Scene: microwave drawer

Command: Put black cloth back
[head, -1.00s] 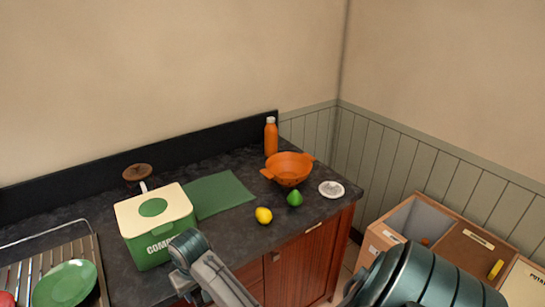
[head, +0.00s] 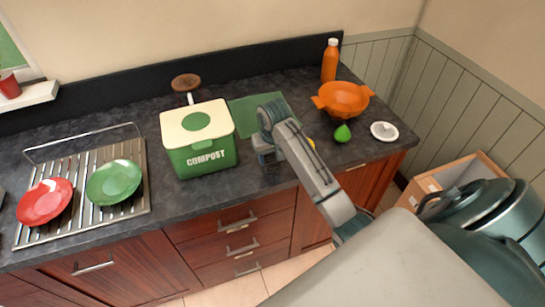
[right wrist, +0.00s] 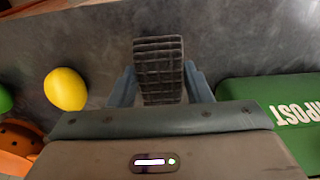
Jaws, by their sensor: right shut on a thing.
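A black cloth (right wrist: 159,70) with a grid-like weave shows in the right wrist view, folded between the two blue-grey fingers of my right gripper (right wrist: 160,88). The gripper is shut on it. In the head view my right gripper (head: 268,158) is over the dark countertop, just right of the compost box (head: 205,158) and in front of the green mat (head: 243,104). The cloth is hard to make out there against the dark counter. My left gripper is not in view.
A yellow lemon (right wrist: 65,89) lies beside the gripper. A green fruit (head: 342,133), orange colander (head: 343,99), orange bottle (head: 330,60) and small white dish (head: 384,131) stand right. A rack (head: 128,207) with red and green plates is left. Closed drawers (head: 240,245) are below.

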